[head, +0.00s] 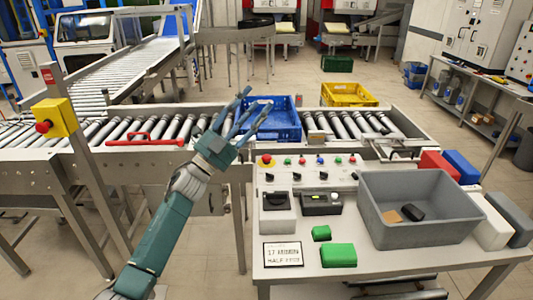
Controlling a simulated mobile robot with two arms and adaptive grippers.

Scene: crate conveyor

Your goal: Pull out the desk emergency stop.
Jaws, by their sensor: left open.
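The desk emergency stop (267,160) is a red button on a yellow base at the left end of the desk's control panel (300,174). My left gripper (254,101) is open and empty, with its fingers spread and pointing up and away. In the picture it is above and a little left of the desk stop, over the roller conveyor in front of the blue crate. It appears apart from the button. Whether the button is pressed in or out is too small to tell. My right gripper is not in view.
A second emergency stop (43,127) is on a yellow box on a post at left. The desk holds a grey bin (420,235), green blocks (338,255) and small devices (320,203). A blue crate (285,122) and yellow crate (348,94) are at the conveyor.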

